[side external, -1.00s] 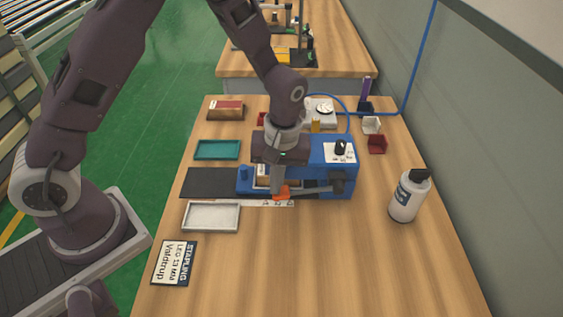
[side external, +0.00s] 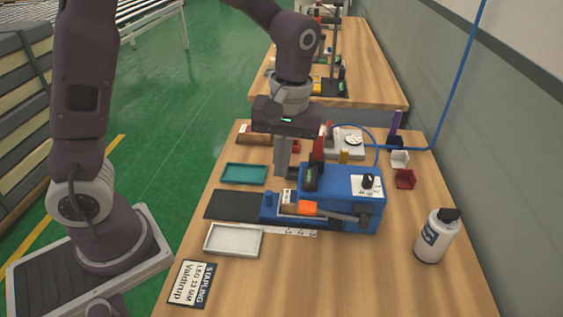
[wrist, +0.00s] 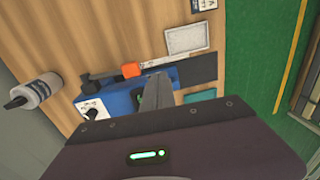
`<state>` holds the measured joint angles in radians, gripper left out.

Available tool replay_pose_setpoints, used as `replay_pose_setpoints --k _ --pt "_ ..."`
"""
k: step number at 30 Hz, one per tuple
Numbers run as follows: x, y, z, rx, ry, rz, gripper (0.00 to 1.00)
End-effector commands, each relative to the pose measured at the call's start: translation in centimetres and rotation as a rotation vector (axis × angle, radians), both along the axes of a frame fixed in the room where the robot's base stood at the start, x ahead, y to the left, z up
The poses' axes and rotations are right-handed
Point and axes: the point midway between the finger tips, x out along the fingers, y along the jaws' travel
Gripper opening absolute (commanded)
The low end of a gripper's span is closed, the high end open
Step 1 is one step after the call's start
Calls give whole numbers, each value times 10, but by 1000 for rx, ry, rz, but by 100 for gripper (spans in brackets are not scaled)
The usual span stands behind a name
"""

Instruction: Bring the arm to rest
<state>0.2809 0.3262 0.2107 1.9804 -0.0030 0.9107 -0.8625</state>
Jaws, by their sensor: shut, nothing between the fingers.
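My gripper (side external: 283,172) is shut and empty. It hangs pointing down, above the far side of the blue stapling machine (side external: 340,195), near its left part. In the wrist view the shut fingers (wrist: 157,92) cover part of the blue machine (wrist: 120,103). The machine's lever with its orange end (side external: 307,208) lies low along the near side. The orange end also shows in the wrist view (wrist: 131,70). I cannot tell from these views how high the fingertips are above the table.
A teal tray (side external: 244,174) and a white tray (side external: 233,240) lie left of the machine, with a dark mat (side external: 232,206) between. A white bottle (side external: 437,237) stands at right. A sign (side external: 194,284) lies at front left. The front of the wooden table (side external: 330,285) is clear.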

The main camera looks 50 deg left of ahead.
Motion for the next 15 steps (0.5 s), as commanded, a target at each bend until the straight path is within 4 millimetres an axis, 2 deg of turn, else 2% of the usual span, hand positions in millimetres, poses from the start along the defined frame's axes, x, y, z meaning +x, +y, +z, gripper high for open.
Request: replay_pose_setpoints --k 5,8,11,12,15 --pt "-1 0 3 -4 -6 -7 0" --pt "-15 3 29 -40 -62 -81 0" --pt "-50 9 71 -76 -181 -251 0" --pt "-67 12 85 -76 -233 -331 0" --pt "-108 17 106 -40 -354 -516 0"
